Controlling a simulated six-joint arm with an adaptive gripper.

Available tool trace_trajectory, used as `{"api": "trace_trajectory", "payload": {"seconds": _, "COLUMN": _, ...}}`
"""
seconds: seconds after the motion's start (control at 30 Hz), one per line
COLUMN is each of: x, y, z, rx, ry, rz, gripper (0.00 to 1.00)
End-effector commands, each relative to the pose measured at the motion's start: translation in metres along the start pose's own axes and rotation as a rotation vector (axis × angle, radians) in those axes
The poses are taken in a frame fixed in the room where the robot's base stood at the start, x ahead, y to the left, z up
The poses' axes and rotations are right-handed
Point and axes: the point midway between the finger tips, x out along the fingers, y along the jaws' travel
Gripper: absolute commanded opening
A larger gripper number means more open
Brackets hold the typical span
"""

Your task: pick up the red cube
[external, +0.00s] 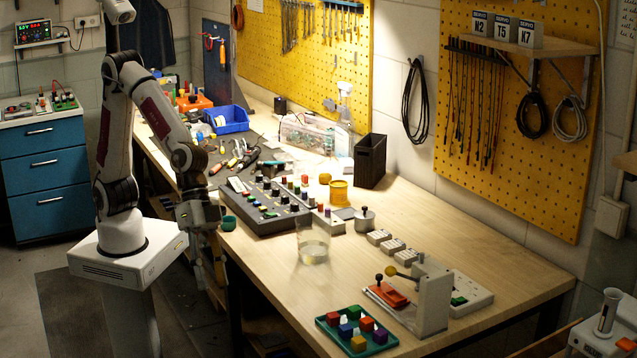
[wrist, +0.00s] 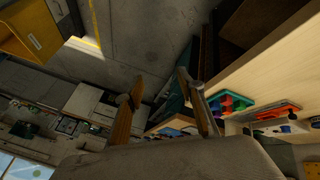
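A green tray (external: 320,321) sits on the bench near its front edge in the external view and holds several coloured cubes. One red cube (external: 333,319) is at its left and another red cube (external: 367,324) is at its right, beside blue, yellow and purple ones. My gripper (external: 210,268) hangs low beside the bench's left edge, well apart from the tray. In the wrist view my gripper (wrist: 160,80) has its two fingers spread, with nothing between them.
A glass beaker (external: 313,243) stands between my gripper and the tray. The front middle bench is clear.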

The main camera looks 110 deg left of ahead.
Motion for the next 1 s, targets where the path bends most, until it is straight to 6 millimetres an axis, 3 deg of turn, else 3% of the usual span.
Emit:
{"api": "trace_trajectory", "payload": {"seconds": 0.5, "x": 0.105, "y": 0.058, "z": -0.087, "rx": -0.058, "ry": 0.224, "rz": 0.049, "gripper": 0.39}}
{"api": "trace_trajectory", "payload": {"seconds": 0.73, "x": 0.148, "y": 0.072, "z": -0.120, "rx": -0.097, "ry": 0.346, "rz": 0.029, "gripper": 0.39}}
{"api": "trace_trajectory", "payload": {"seconds": 1.0, "x": 0.193, "y": 0.072, "z": -0.152, "rx": -0.157, "ry": 0.502, "rz": -0.042, "gripper": 0.39}}
